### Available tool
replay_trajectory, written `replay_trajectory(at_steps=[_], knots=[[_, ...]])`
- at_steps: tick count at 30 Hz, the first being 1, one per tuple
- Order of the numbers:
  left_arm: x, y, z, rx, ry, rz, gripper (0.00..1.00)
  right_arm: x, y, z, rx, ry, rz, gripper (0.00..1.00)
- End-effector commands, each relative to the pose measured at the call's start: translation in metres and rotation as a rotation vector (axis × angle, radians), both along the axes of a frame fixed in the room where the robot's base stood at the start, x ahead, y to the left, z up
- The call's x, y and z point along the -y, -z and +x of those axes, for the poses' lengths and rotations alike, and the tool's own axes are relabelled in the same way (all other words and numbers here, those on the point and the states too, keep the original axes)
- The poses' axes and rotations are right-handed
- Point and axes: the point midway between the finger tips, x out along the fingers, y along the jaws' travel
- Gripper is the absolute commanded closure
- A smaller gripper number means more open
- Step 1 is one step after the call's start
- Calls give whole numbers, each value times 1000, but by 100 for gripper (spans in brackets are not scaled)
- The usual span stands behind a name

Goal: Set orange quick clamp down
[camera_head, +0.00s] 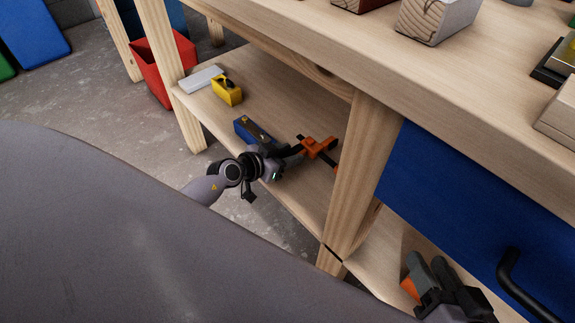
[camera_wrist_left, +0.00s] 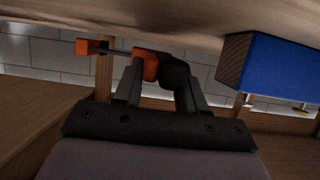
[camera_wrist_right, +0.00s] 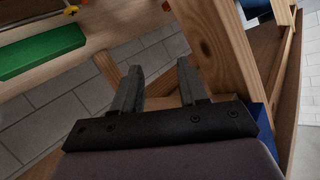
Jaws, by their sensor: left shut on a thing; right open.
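The orange quick clamp (camera_head: 316,147) with its dark bar is over the lower shelf of the bench in the head view. My left gripper (camera_head: 296,150) reaches in from the left and is shut on the clamp. In the left wrist view the clamp (camera_wrist_left: 148,63) sits between the fingertips (camera_wrist_left: 160,72), its bar pointing left to a small orange end. I cannot tell whether the clamp touches the shelf (camera_head: 275,105). My right gripper (camera_head: 430,278) is at the lower right of the head view; in the right wrist view its fingers (camera_wrist_right: 160,88) are apart and empty.
A blue block (camera_head: 252,130) lies on the shelf just beyond my left gripper, with a yellow object (camera_head: 227,91) and a pale block (camera_head: 202,79) farther back. A wooden leg (camera_head: 360,165) stands right of the clamp. A blue drawer front (camera_head: 475,190) is near my right gripper.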

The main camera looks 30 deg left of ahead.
Motion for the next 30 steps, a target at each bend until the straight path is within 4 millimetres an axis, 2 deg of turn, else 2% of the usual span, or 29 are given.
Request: replay_trajectory(at_steps=[1, 6, 20, 21, 23, 30], knots=[[-1, 11, 1, 4, 0, 1, 100, 4, 8, -1, 23, 6, -18, 57], [0, 27, 1, 4, -1, 0, 100, 13, 8, -2, 92, 24, -71, 57], [0, 32, 0, 1, -1, -1, 100, 16, 5, -2, 112, 30, -86, 57], [0, 34, 0, -4, 1, 1, 53, 16, 4, -2, 113, 31, -87, 57], [0, 34, -1, -4, 1, 1, 34, 16, 4, -2, 113, 31, -87, 57], [0, 33, 0, -3, 0, 1, 34, 16, 4, -2, 113, 31, -86, 57]])
